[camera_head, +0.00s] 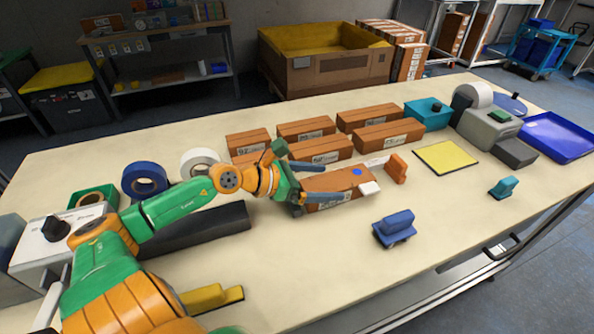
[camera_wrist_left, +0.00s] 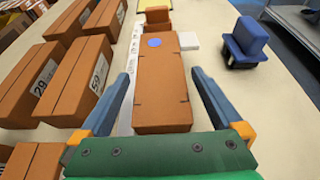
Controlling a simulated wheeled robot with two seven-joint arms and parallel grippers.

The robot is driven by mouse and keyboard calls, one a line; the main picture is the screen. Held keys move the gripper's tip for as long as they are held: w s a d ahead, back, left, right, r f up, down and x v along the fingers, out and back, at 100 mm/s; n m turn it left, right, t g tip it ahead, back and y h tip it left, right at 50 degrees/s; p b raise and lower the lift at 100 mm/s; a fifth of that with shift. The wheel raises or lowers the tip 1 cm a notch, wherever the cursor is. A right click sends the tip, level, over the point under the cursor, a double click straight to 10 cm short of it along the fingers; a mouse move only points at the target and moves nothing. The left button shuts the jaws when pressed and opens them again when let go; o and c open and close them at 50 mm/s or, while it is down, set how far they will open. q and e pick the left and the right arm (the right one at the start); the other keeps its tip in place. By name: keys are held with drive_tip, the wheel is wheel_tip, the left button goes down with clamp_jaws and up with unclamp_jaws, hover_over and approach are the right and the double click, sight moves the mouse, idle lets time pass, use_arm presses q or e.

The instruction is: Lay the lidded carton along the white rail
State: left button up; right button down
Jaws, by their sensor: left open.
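A brown carton (camera_head: 338,184) with a blue dot on top and a label on its side lies on the table. My left gripper (camera_head: 310,182) is open at its near end. In the left wrist view the carton (camera_wrist_left: 162,95) lies between my two spread finger tips (camera_wrist_left: 160,85), with a gap visible on each side. A white rail (camera_wrist_left: 129,75) runs along the carton's left side there, close beside it and roughly parallel. Whether they touch I cannot tell. My right gripper is not in view.
An orange block (camera_head: 397,168) stands at the carton's far end, with a white piece (camera_head: 369,188) beside the carton. Several labelled cartons (camera_head: 318,150) stand behind. A blue scanner-like object (camera_head: 394,228) and a yellow mat (camera_head: 446,157) lie to the right. The front table area is mostly clear.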

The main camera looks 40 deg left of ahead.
use_arm(q)
drive_tip(key=p+v, duration=0.1)
drive_tip(key=v, duration=0.1)
drive_tip(key=p+v, duration=0.2)
drive_tip(key=v, duration=0.1)
drive_tip(key=p+v, duration=0.1)
drive_tip(key=v, duration=0.1)
drive_tip(key=shift+s+a+r+p, duration=0.15)
drive_tip(key=shift+s+r+p, duration=0.05)
drive_tip(key=shift+r+p, duration=0.2)
drive_tip(key=shift+s+a, duration=0.1)
drive_tip(key=shift+s, duration=0.15)
drive_tip(key=shift+f, duration=0.1)
